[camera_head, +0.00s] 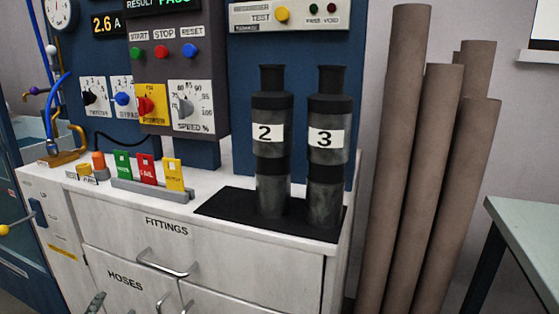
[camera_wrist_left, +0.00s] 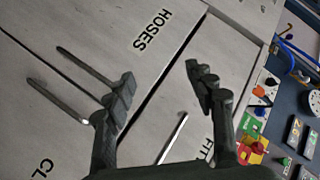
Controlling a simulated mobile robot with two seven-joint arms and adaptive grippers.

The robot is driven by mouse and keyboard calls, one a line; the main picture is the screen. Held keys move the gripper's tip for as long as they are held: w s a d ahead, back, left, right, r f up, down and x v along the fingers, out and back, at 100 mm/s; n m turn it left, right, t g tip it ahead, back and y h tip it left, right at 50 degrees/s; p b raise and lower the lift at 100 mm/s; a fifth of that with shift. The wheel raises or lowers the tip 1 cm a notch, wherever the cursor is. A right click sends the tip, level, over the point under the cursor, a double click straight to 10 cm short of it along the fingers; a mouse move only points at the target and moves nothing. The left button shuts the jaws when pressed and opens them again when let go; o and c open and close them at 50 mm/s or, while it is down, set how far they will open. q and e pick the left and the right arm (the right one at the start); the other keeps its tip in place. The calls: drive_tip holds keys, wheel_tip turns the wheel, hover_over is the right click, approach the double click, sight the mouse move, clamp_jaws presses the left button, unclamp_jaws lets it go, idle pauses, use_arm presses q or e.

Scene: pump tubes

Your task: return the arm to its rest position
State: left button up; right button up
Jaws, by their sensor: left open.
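My left gripper (camera_wrist_left: 162,88) is open and empty in the left wrist view, its two fingers spread in front of the white cabinet's drawer fronts. In the head view a small grey-green piece, probably its fingertip (camera_head: 95,303), shows at the bottom left edge, in front of the HOSES drawer. Two dark pump tubes, marked 2 (camera_head: 270,185) and 3 (camera_head: 325,185), stand upright side by side on a black mat (camera_head: 225,205) on the cabinet top, apart from the gripper. My right gripper is not in view.
The white cabinet (camera_head: 205,250) has protruding bar handles (camera_head: 160,264). A blue test panel with knobs (camera_head: 185,100) rises behind it. Red, green and yellow tags (camera_head: 147,172) stand on the cabinet top. Tall brown rolls (camera_head: 400,150) and a grey-green table (camera_head: 525,230) are at right.

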use_arm(q)
drive_tip(key=s+d+f+n+g+h, duration=0.1)
drive_tip(key=s+d+f+g, duration=0.3)
drive_tip(key=s+f, duration=0.6)
drive_tip(key=s+d+f+n+g+h, duration=0.2)
drive_tip(key=s+f+g, duration=0.4)
drive_tip(key=s+f, duration=0.5)
drive_tip(key=s+d+h, duration=0.1)
drive_tip(key=s+d, duration=0.1)
drive_tip(key=shift+d+n+p, duration=0.3)
drive_tip(key=shift+p, duration=0.05)
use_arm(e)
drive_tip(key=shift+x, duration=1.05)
use_arm(q)
drive_tip(key=shift+f, duration=0.1)
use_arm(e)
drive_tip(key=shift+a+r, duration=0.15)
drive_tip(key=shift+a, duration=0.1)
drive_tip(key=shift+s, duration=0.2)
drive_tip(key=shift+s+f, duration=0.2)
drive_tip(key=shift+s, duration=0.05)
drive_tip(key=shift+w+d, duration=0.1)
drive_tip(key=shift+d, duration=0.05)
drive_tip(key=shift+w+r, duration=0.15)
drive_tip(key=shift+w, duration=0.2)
